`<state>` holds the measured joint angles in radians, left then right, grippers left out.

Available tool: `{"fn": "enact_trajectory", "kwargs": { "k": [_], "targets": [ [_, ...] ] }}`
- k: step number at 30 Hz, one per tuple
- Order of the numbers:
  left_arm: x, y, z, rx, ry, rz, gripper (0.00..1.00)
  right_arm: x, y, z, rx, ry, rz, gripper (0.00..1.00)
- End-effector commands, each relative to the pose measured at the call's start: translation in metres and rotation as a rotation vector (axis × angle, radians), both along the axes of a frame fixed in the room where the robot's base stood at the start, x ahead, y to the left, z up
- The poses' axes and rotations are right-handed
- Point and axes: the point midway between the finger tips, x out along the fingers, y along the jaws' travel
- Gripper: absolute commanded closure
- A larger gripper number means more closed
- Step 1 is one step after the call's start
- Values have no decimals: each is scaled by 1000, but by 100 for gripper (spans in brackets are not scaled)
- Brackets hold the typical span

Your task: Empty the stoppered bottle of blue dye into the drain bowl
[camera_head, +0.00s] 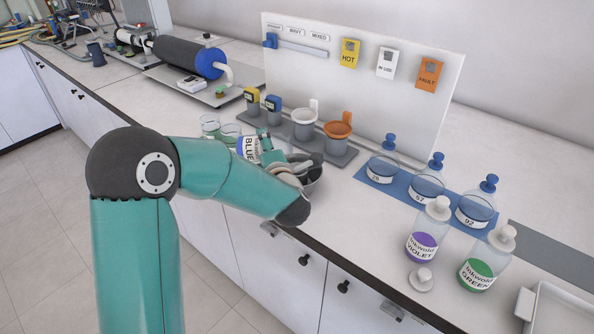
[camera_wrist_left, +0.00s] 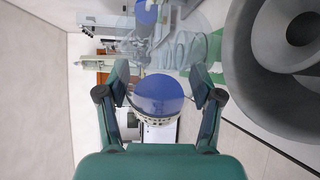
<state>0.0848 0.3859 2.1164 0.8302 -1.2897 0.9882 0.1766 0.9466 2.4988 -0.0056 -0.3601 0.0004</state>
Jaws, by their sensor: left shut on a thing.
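My left gripper (camera_wrist_left: 160,88) is shut on the blue dye bottle, with one finger on each side of it. In the head view part of the bottle's white label reading BLUE (camera_head: 248,146) shows behind my left forearm. In the left wrist view blue dye (camera_wrist_left: 160,95) shows between the fingers. The grey drain bowl (camera_head: 314,178) is close to the right of the bottle, partly hidden by my wrist; its rim also shows large in the left wrist view (camera_wrist_left: 250,75). The bottle's mouth and exact tilt are unclear. A loose white stopper (camera_head: 422,280) lies on the bench. My right gripper is out of view.
Stoppered violet (camera_head: 422,246) and green (camera_head: 478,274) bottles stand at the right front. Numbered glass vessels stand on a blue mat (camera_head: 408,192). White and orange cups stand on a grey rack (camera_head: 345,160) behind the bowl. Small beakers (camera_head: 210,125) are left of the bottle.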

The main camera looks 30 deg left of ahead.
Motion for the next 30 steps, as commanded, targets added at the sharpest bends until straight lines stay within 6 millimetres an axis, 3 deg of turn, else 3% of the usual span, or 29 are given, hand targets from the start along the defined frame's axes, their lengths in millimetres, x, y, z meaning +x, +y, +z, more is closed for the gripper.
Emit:
{"fn": "enact_trajectory", "kwargs": {
  "k": [30],
  "targets": [
    [1, -1, 8, 101, 54, 1, 78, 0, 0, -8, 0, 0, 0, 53]
  ]
}}
